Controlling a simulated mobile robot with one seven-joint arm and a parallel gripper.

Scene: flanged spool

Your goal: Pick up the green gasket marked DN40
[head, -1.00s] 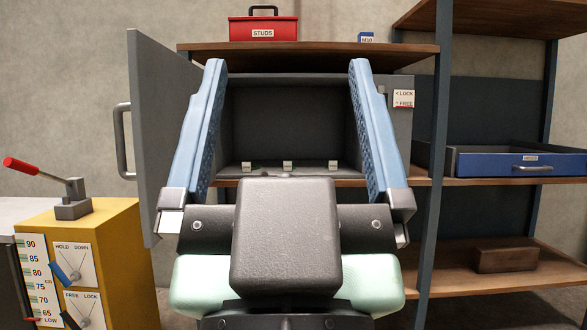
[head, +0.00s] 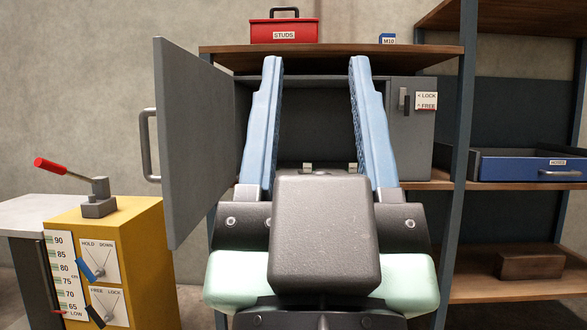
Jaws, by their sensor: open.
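No green gasket marked DN40 can be made out. My gripper (head: 316,66) is open and empty, its two blue fingers pointing up in the picture in front of the open grey cabinet (head: 412,150). The cabinet's grey door (head: 195,145) is swung open to the left. Inside, two small pale tags (head: 307,166) show low between the fingers; their writing is too small to read. My gripper's dark body and fingers hide part of the cabinet floor and whatever lies there.
A red STUDS box (head: 284,31) and a small blue M10 box (head: 388,39) stand on the top shelf (head: 440,50). A blue drawer (head: 530,167) is at right, a brown block (head: 528,265) below. A yellow lever unit (head: 150,250) is at left.

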